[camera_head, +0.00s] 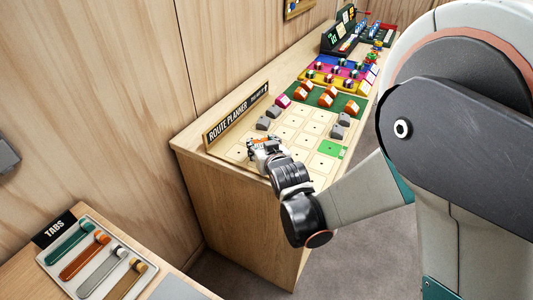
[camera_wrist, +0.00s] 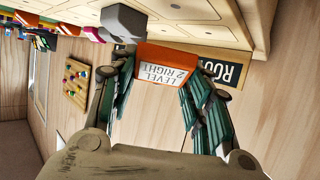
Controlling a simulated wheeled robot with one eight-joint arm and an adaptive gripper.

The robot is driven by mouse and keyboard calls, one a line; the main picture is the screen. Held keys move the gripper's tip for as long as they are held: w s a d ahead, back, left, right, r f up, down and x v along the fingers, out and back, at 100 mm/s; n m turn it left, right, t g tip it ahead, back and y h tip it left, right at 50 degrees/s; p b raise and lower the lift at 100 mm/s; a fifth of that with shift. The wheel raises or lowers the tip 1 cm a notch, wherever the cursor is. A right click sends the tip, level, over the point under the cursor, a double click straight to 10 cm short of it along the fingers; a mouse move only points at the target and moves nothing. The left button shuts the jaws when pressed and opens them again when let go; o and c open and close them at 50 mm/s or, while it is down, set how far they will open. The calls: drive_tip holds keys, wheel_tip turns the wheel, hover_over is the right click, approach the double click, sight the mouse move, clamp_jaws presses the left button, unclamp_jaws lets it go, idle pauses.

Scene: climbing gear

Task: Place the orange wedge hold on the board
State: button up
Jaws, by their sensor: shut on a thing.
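The orange wedge hold (camera_wrist: 165,62) is between the fingers of my gripper (camera_wrist: 168,80) in the wrist view. It carries a white label reading "LEVEL 2 RIGHT", upside down there. In the head view my gripper (camera_head: 263,148) is low at the near left part of the route planner board (camera_head: 237,153), and only a bit of orange (camera_head: 259,140) shows. The board is pale with a grid of dotted cells, one of them green (camera_head: 331,148). I cannot tell whether the hold touches the board.
Grey holds (camera_head: 263,123) stand on the board, and one grey hold (camera_wrist: 122,22) is close beside the orange hold in the wrist view. The "ROUTE PLANNER" sign (camera_head: 236,117) edges the left. More orange holds (camera_head: 327,100) sit on a dark green strip behind. Middle cells are clear.

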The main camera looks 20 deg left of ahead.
drive_tip(key=shift+f+b, duration=0.75)
drive_tip(key=shift+f, duration=1.25)
drive_tip(key=shift+f, duration=0.15)
drive_tip(key=o, duration=1.1)
drive_tip(key=shift+s+d+r, duration=0.15)
drive_tip(key=shift+r, duration=0.1)
drive_tip(key=shift+p+v, duration=1.15)
drive_tip(key=shift+v, duration=4.6)
